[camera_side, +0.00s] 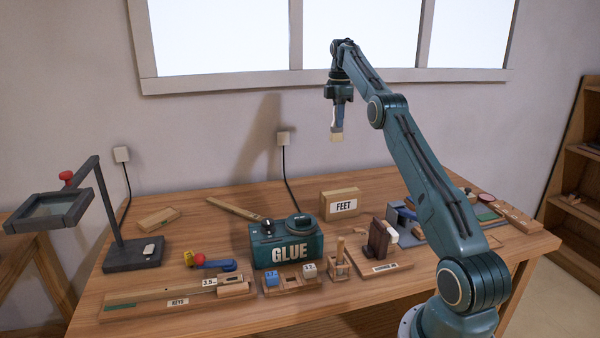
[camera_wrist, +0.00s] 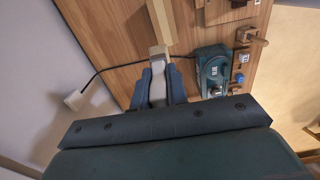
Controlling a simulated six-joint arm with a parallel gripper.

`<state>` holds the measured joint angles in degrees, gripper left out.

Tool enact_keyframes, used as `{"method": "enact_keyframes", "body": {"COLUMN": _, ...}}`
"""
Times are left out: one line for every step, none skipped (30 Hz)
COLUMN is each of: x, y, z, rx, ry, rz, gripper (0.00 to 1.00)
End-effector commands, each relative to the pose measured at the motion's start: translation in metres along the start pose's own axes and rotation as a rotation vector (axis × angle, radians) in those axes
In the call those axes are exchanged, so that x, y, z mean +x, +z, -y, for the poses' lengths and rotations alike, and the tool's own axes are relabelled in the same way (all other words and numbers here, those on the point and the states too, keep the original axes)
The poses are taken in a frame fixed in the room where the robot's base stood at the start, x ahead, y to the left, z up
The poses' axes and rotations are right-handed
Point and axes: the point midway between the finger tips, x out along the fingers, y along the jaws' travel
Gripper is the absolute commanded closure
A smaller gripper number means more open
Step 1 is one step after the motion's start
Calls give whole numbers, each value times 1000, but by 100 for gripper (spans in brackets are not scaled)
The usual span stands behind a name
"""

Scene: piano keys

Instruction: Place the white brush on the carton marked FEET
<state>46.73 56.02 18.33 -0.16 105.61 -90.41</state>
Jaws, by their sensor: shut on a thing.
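The white brush (camera_side: 337,127) hangs high above the bench in my gripper (camera_side: 339,100), with its pale tan bristles pointing down. My gripper is shut on it. In the wrist view the white brush (camera_wrist: 157,80) lies between the two blue-grey fingers (camera_wrist: 158,90), its bristles toward the top of the picture. The carton marked FEET (camera_side: 341,204) stands on the bench toward the back, well below the brush. A pale wooden block in the wrist view (camera_wrist: 157,20), just beyond the bristles, looks like this carton; its label does not show there.
A teal GLUE box (camera_side: 285,247) stands in front and left of the carton. Wooden holders (camera_side: 380,240) and a grey vise-like piece (camera_side: 402,217) stand to its right. A magnifier stand (camera_side: 125,250) is at the far left. A cord runs down the wall behind. The carton's top looks clear.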

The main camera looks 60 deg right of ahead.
Motion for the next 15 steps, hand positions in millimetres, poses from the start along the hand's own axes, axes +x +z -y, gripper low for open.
{"method": "enact_keyframes", "body": {"x": -9, "y": 7, "z": 4, "rx": -3, "ry": 2, "rz": 0, "gripper": 100}}
{"method": "enact_keyframes", "body": {"x": -13, "y": 10, "z": 6, "rx": -6, "ry": 2, "rz": 0, "gripper": 100}}
{"method": "enact_keyframes", "body": {"x": -17, "y": 13, "z": 9, "rx": -11, "ry": 1, "rz": 0, "gripper": 100}}
{"method": "enact_keyframes", "body": {"x": -19, "y": 15, "z": 10, "rx": -14, "ry": 1, "rz": 0, "gripper": 100}}
{"method": "enact_keyframes", "body": {"x": -21, "y": 17, "z": 11, "rx": -16, "ry": 0, "rz": 0, "gripper": 100}}
{"method": "enact_keyframes", "body": {"x": -23, "y": 19, "z": 12, "rx": -17, "ry": 0, "rz": 0, "gripper": 100}}
{"method": "enact_keyframes", "body": {"x": -24, "y": 20, "z": 13, "rx": -18, "ry": 0, "rz": 0, "gripper": 100}}
{"method": "enact_keyframes", "body": {"x": -25, "y": 20, "z": 14, "rx": -19, "ry": 0, "rz": 0, "gripper": 100}}
{"method": "enact_keyframes", "body": {"x": -26, "y": 21, "z": 14, "rx": -20, "ry": 0, "rz": 0, "gripper": 100}}
{"method": "enact_keyframes", "body": {"x": -26, "y": 21, "z": 14, "rx": -21, "ry": 0, "rz": 0, "gripper": 100}}
{"method": "enact_keyframes", "body": {"x": -26, "y": 21, "z": 14, "rx": -21, "ry": -1, "rz": 0, "gripper": 100}}
{"method": "enact_keyframes", "body": {"x": -26, "y": 21, "z": 14, "rx": -21, "ry": -1, "rz": 0, "gripper": 100}}
{"method": "enact_keyframes", "body": {"x": -26, "y": 21, "z": 14, "rx": -21, "ry": -1, "rz": 0, "gripper": 100}}
{"method": "enact_keyframes", "body": {"x": -26, "y": 21, "z": 14, "rx": -21, "ry": -1, "rz": 0, "gripper": 100}}
{"method": "enact_keyframes", "body": {"x": -25, "y": 20, "z": 14, "rx": -21, "ry": -1, "rz": 0, "gripper": 100}}
